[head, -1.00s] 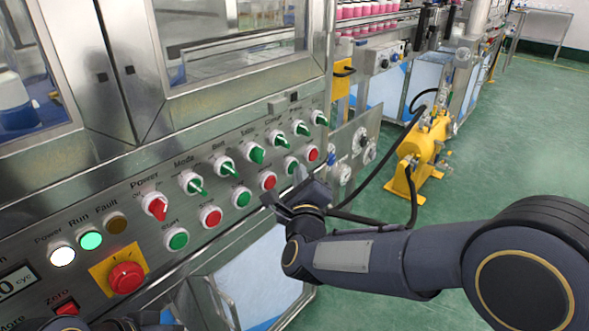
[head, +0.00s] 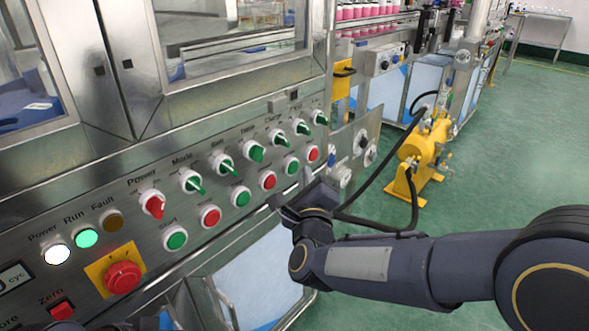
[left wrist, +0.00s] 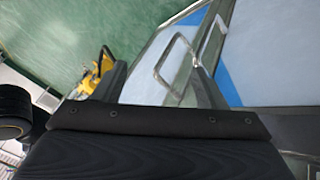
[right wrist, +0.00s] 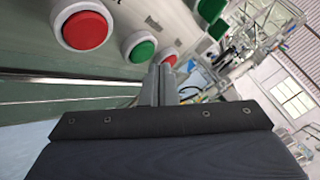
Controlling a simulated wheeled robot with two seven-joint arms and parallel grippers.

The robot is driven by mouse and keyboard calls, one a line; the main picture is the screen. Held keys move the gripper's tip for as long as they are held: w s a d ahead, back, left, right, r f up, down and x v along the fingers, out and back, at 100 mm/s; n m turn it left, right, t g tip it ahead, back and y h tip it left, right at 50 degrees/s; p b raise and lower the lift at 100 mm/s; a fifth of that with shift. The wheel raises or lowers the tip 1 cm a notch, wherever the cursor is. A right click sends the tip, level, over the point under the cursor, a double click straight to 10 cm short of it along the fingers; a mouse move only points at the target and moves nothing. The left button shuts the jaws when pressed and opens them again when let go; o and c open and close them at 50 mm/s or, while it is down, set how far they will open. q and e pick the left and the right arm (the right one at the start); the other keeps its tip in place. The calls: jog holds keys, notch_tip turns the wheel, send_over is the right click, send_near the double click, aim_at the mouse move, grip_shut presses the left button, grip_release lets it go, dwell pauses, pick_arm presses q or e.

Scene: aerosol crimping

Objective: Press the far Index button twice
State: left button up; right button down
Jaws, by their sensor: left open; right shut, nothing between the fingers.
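The control panel has a lower row of round red and green buttons. The button labels at its far end are too small to read, so I cannot tell which is Index. The far end has a green button (head: 291,166) and a red button (head: 313,153). My right gripper (head: 307,176) is shut and empty, just in front of that far end. In the right wrist view its closed fingers (right wrist: 163,80) point toward a small red button (right wrist: 169,56), beside a green one (right wrist: 140,47); contact cannot be told.
Selector knobs (head: 256,154) form a row above the buttons. A red emergency stop (head: 123,277) on a yellow plate is at the near left. A yellow pump unit (head: 424,150) with black hoses stands on the green floor to the right. Open floor lies around it.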

jog(key=shift+s+d+b, duration=0.6)
jog(key=shift+s+d, duration=0.15)
jog(key=shift+d, duration=0.25)
jog(key=shift+s+d+b, duration=0.6)
jog(key=shift+s+d, duration=0.1)
jog(key=shift+d, duration=0.3)
